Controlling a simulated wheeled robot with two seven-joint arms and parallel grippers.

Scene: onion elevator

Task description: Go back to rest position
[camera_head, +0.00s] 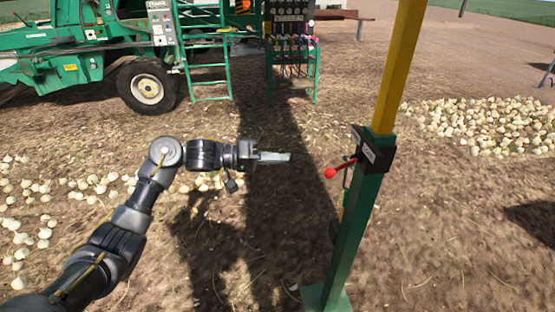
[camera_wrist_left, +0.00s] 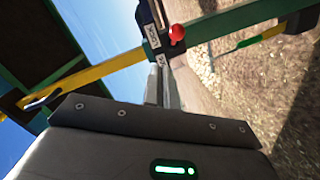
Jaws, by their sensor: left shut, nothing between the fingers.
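My left arm comes in from the lower left of the head view. Its gripper (camera_head: 274,157) is shut and empty, pointing right toward a green and yellow post (camera_head: 366,205). A lever with a red knob (camera_head: 330,172) sticks out to the left from a dark labelled bracket (camera_head: 374,150) on the post. The fingertips stay apart from the knob, with a clear gap. In the left wrist view the shut fingers (camera_wrist_left: 166,85) point toward the bracket, and the red knob (camera_wrist_left: 176,32) shows beside their tips. My right gripper is out of view.
A green machine (camera_head: 60,50) with a wheel (camera_head: 147,87) and a ladder (camera_head: 208,70) stands at the back left. A rack of controls (camera_head: 290,35) is behind. Onions lie in heaps at the right (camera_head: 490,125) and left (camera_head: 40,230). Bare soil lies around the post.

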